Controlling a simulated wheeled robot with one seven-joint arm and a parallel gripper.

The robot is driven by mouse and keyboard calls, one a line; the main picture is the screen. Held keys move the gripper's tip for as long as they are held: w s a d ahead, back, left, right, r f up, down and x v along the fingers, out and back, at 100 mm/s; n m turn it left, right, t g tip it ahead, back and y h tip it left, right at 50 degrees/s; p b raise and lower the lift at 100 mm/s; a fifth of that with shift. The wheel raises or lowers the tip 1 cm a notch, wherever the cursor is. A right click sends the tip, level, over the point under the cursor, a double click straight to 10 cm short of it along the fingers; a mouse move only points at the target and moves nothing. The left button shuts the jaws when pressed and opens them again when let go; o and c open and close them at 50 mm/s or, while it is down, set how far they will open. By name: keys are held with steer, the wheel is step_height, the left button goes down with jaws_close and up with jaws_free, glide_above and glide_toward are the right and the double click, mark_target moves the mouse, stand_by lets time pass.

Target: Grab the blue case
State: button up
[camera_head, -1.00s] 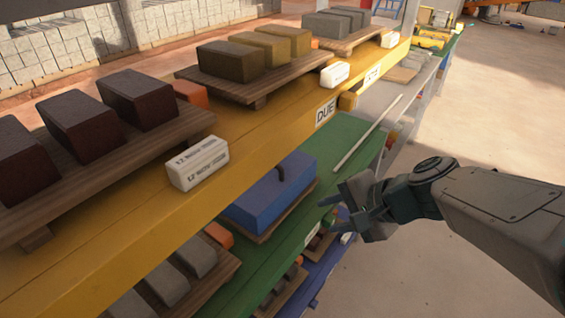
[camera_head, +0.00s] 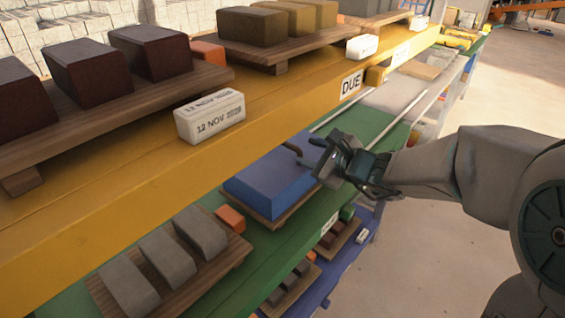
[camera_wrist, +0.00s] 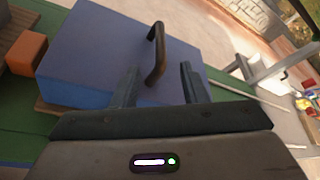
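The blue case (camera_head: 268,184) is a box with a dark, upright handle (camera_head: 292,150) on its top. It lies on a wooden board on the green shelf, below the yellow shelf. My gripper (camera_head: 326,158) is at the case's right end, near the handle. In the wrist view the case (camera_wrist: 95,50) fills the upper left, and its curved handle (camera_wrist: 157,55) stands between the two fingers of my gripper (camera_wrist: 160,78). The fingers are apart, one on each side of the handle's near end. I cannot tell whether either finger touches the handle.
The yellow shelf (camera_head: 120,185) is above, with brown blocks and a white block marked 12 NOV (camera_head: 210,116). An orange block (camera_head: 230,218) and grey blocks (camera_head: 167,257) lie left of the case on the green shelf. Open floor (camera_head: 430,240) is to the right.

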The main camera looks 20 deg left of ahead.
mark_target(292, 146)
steer(key=shift+x, duration=4.25)
steer(key=shift+r, duration=0.25)
jaws_close()
